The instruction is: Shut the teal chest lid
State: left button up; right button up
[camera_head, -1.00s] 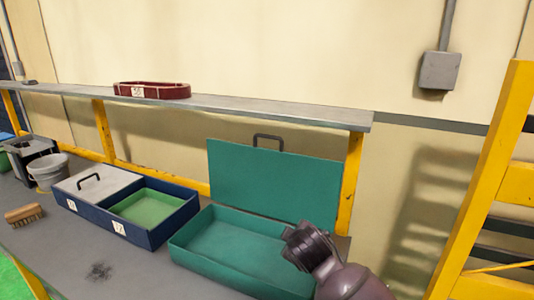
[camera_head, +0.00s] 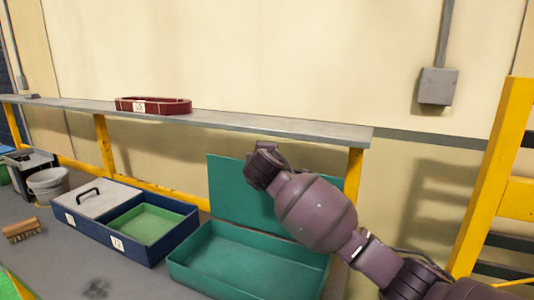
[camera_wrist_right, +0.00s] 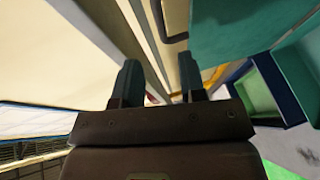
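The teal chest (camera_head: 245,262) stands on the bench with its lid (camera_head: 228,188) raised about upright at the back; its tray looks empty. My right gripper (camera_head: 262,165) is at the top edge of the lid in the head view, where it hides the lid's handle. In the right wrist view the two fingers of my right gripper (camera_wrist_right: 160,78) are apart with nothing seen between them. The teal lid (camera_wrist_right: 222,30) and part of a dark handle (camera_wrist_right: 174,22) show beyond them, to the right of the fingers' gap. My left gripper is not in view.
A blue box (camera_head: 150,250) with a green compartment and a grey handled cover stands left of the chest. A brush (camera_head: 22,230) and a bucket (camera_head: 47,185) are at the left.

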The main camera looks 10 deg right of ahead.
jog(key=shift+p+x, duration=0.35)
jog(key=shift+x, duration=4.65)
grip_shut()
